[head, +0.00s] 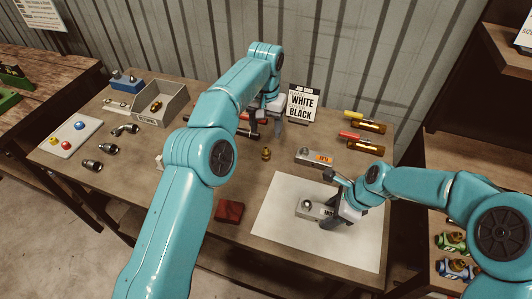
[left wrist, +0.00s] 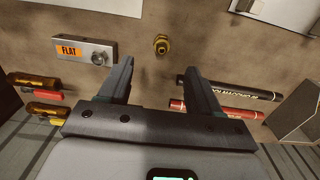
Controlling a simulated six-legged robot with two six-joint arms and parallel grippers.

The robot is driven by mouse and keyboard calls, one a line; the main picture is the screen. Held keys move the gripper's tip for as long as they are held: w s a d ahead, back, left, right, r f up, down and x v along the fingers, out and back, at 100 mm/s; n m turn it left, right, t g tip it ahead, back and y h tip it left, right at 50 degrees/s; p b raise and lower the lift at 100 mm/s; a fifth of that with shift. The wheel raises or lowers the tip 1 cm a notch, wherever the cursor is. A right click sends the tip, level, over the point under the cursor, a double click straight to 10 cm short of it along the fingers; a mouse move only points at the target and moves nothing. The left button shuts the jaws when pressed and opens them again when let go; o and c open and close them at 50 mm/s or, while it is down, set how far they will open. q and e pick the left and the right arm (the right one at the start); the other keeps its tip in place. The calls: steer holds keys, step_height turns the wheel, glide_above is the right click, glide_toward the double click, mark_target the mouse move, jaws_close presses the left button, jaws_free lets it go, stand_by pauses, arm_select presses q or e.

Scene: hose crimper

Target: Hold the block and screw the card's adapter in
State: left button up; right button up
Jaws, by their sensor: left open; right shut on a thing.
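The card (head: 303,104) stands at the back of the table and reads WHITE and BLACK. A small brass adapter (head: 266,154) stands on the bare table below my left gripper (head: 266,130). It also shows in the left wrist view (left wrist: 161,45), ahead of the two spread fingers and apart from them. My left gripper is open and empty. My right gripper (head: 338,211) is shut on a grey metal block (head: 309,208) with a round port on top, on the white sheet (head: 284,238). The block's label is partly hidden by the gripper.
A second grey block (head: 314,157) labelled FLAT lies right of the adapter. Red and black pens (left wrist: 232,92) lie near my left fingers. Yellow and red tools (head: 365,145) lie at back right.

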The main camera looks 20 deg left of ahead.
mark_target(266, 148)
steer(key=shift+s+f, duration=0.1)
steer(key=shift+f, duration=0.05)
arm_select(q)
steer(key=shift+w+a, duration=0.2)
steer(key=shift+w, duration=0.05)
step_height(266, 148, down, 12)
steer(key=shift+r, duration=0.2)
jaws_close()
steer(key=shift+r, duration=3.55)
